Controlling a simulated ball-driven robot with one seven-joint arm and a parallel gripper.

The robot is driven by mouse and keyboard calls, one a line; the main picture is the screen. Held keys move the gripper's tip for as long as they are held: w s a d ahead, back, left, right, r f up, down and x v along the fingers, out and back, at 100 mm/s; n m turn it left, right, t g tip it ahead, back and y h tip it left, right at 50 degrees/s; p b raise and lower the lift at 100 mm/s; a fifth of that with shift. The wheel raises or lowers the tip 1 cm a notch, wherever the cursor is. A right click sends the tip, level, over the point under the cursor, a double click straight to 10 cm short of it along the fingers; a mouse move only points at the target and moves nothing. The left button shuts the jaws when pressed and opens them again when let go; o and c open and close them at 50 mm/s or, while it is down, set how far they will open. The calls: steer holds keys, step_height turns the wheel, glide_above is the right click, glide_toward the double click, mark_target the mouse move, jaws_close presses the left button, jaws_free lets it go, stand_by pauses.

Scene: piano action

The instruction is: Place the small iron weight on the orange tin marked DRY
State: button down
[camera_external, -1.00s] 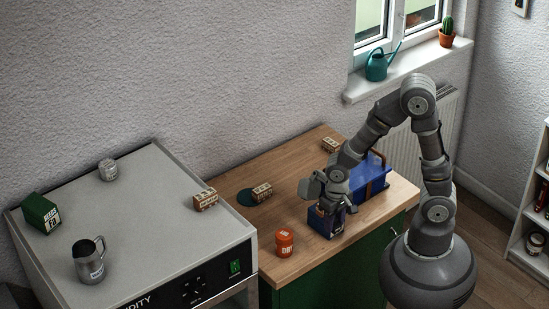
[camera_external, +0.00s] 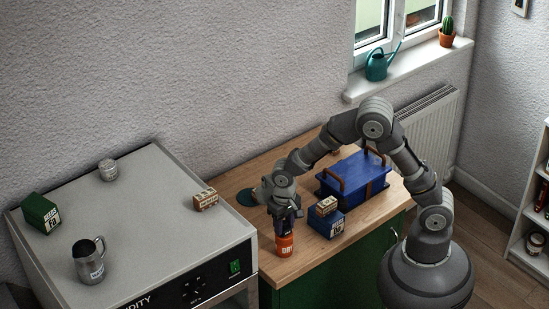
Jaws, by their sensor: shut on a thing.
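The orange tin marked DRY (camera_external: 285,246) stands upright near the front left of the wooden worktop. My gripper (camera_external: 286,228) points down right above the tin, and its fingertips cover the tin's top edge. It is shut on a small dark thing, which I take to be the small iron weight; the fingers hide most of it. I cannot tell whether the weight touches the tin.
A blue box (camera_external: 326,226) with a small labelled block (camera_external: 326,205) on top stands close right of the tin. A larger blue case (camera_external: 354,177) is behind.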

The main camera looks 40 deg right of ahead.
mark_target(284, 222)
steer(key=shift+f, duration=0.1)
steer(key=c, duration=0.7)
jaws_free()
steer(key=shift+f, duration=0.15)
step_height(284, 222, up, 12)
steer(key=p, duration=0.3)
steer(key=shift+r, duration=0.2)
